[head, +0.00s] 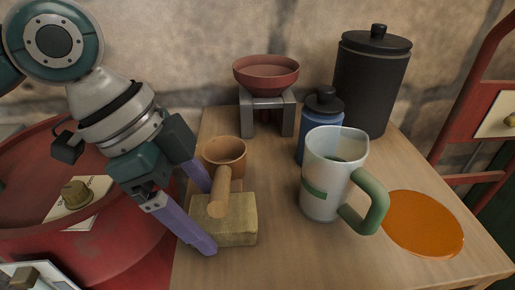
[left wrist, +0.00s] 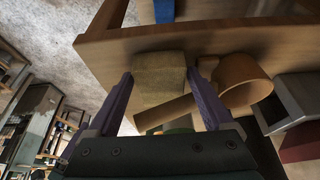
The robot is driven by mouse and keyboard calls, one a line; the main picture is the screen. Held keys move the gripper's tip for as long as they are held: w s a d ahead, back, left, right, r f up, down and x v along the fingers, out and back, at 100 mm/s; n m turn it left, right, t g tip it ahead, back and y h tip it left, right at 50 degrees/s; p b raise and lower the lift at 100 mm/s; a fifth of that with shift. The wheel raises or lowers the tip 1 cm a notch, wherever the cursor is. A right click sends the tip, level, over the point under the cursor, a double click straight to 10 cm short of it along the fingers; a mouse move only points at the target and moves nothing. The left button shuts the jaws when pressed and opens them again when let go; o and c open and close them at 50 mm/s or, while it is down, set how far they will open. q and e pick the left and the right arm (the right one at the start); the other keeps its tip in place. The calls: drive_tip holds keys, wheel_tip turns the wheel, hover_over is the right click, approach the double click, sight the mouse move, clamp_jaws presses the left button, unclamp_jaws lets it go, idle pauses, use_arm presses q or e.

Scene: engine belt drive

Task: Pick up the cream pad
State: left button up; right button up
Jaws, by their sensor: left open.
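The cream pad (head: 238,226) is a thick yellowish block lying on the wooden table, near its left front edge. In the left wrist view the pad (left wrist: 158,78) sits between the two purple fingers. My left gripper (head: 212,218) is open, with one finger on each side of the pad. In the left wrist view the gripper (left wrist: 160,75) shows small gaps beside the pad; I cannot tell whether either finger touches it. The right gripper is not in view.
A brown wooden pot (head: 226,153) stands just behind the pad, its thick handle reaching over or beside the pad, close to the fingers. A pale pitcher (head: 320,190) with green handle, an orange disc (head: 422,223) and a blue bottle (head: 310,145) are right. A red drum (head: 40,170) is left.

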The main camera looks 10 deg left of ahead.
use_arm(q)
drive_tip(key=shift+c, duration=0.3)
drive_tip(key=c, duration=0.9)
drive_tip(key=shift+c, duration=0.2)
drive_tip(key=shift+r, duration=0.2)
drive_tip(key=s+a+p, duration=0.2)
drive_tip(key=s+a, duration=0.9)
drive_tip(key=a, duration=0.3)
drive_tip(key=shift+s, duration=0.15)
drive_tip(key=o, duration=0.7)
drive_tip(key=c, duration=0.7)
